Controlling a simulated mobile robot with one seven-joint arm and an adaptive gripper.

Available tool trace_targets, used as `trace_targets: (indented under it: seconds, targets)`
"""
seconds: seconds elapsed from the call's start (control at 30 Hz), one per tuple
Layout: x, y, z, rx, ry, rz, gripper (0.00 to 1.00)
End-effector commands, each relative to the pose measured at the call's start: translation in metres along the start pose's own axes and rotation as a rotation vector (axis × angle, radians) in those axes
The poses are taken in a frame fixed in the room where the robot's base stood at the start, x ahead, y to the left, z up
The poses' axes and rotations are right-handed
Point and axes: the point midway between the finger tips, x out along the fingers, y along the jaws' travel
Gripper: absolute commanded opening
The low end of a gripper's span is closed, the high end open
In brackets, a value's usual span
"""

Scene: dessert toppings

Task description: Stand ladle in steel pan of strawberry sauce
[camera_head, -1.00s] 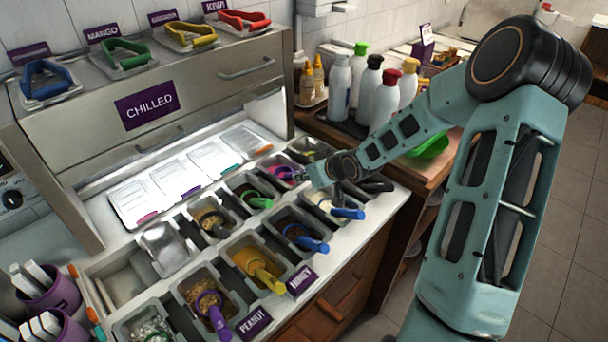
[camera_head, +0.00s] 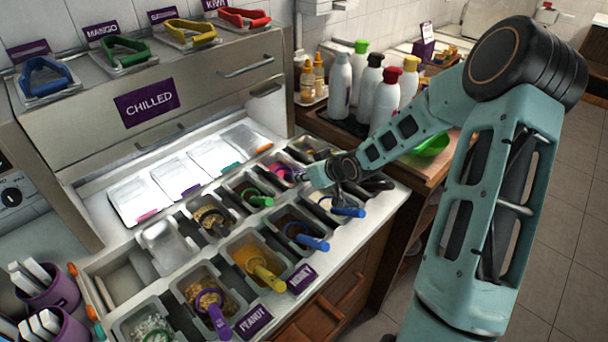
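A ladle with a pink-magenta handle (camera_head: 284,174) lies at a pan (camera_head: 278,160) with dark reddish contents, in the back row of the topping counter. The pan may be the strawberry sauce, but no label for it is readable. My gripper (camera_head: 310,178) is low over the right part of the pans, just right of the pink handle. Its fingertips are small and partly hidden by my wrist. I cannot tell whether they touch the handle or are open or shut.
Other pans hold ladles: green (camera_head: 261,200), blue (camera_head: 312,242), yellow (camera_head: 268,276) and purple (camera_head: 218,318). Squeeze bottles (camera_head: 386,100) and a green bowl (camera_head: 432,144) stand to the right. A chilled cabinet (camera_head: 150,105) borders the back.

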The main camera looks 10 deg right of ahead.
Motion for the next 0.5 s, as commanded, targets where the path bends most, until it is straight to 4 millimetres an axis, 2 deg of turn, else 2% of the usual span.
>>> trace_targets:
  seconds: [0.3, 0.33, 0.5]
  targets:
    - [0.0, 0.0002, -0.0002, 0.0, 0.0, 0.0, 0.0]
    - [0.0, 0.0002, -0.0002, 0.0, 0.0, 0.0, 0.2]
    - [-0.0001, 0.0002, -0.0001, 0.0, 0.0, 0.0, 0.38]
